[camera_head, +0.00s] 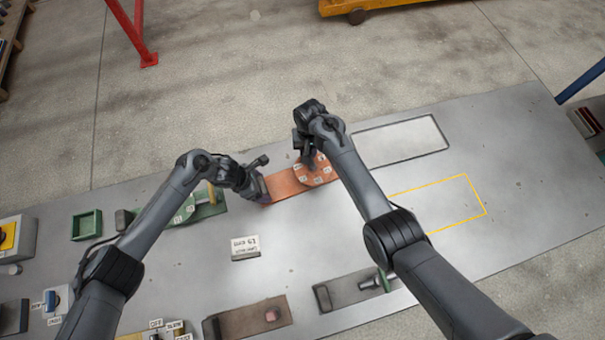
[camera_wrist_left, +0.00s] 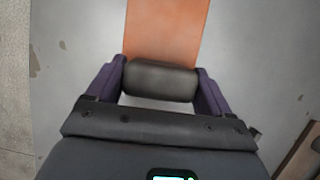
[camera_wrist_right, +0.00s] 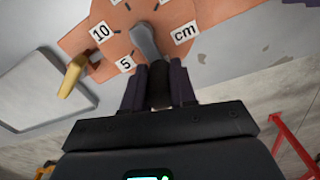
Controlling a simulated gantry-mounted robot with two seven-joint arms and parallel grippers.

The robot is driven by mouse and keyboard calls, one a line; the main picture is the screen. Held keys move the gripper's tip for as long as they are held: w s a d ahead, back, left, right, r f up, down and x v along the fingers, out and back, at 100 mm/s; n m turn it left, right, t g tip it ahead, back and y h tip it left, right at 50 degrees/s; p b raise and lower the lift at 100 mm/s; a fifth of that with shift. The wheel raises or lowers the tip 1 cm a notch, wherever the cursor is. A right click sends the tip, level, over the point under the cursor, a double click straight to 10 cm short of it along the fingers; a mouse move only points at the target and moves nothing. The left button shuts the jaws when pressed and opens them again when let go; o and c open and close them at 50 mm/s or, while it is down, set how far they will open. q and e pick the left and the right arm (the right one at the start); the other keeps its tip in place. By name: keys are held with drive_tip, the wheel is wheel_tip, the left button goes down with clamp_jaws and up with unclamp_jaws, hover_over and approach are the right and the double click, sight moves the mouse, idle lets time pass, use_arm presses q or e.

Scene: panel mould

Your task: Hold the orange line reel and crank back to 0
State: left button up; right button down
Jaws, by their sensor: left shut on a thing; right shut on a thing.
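The orange line reel (camera_head: 288,184) lies on the grey panel, partly hidden by my right arm. In the left wrist view its orange plate (camera_wrist_left: 167,30) ends in a dark grip, and my left gripper (camera_wrist_left: 161,85) is shut on that grip. My left gripper (camera_head: 262,188) is at the reel's left end in the head view. In the right wrist view the round dial (camera_wrist_right: 120,25) carries labels 10, 5 and cm. A grey crank (camera_wrist_right: 148,42) crosses it, and my right gripper (camera_wrist_right: 159,88) is shut on the crank's dark knob. A yellow piece (camera_wrist_right: 73,76) sits at the dial's edge.
A green reel (camera_head: 190,208) and a green tray (camera_head: 87,225) are on the left. A white sign (camera_head: 245,247) stands in front; its lettering is hard to read. A yellow outline (camera_head: 470,180) and a pale rectangle (camera_head: 400,140) mark the right side.

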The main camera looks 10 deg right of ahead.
drive_tip(key=c, duration=0.9)
unclamp_jaws()
wheel_tip(320, 180, up, 12)
use_arm(q)
drive_tip(key=o, duration=1.3)
drive_tip(key=shift+r, duration=0.1)
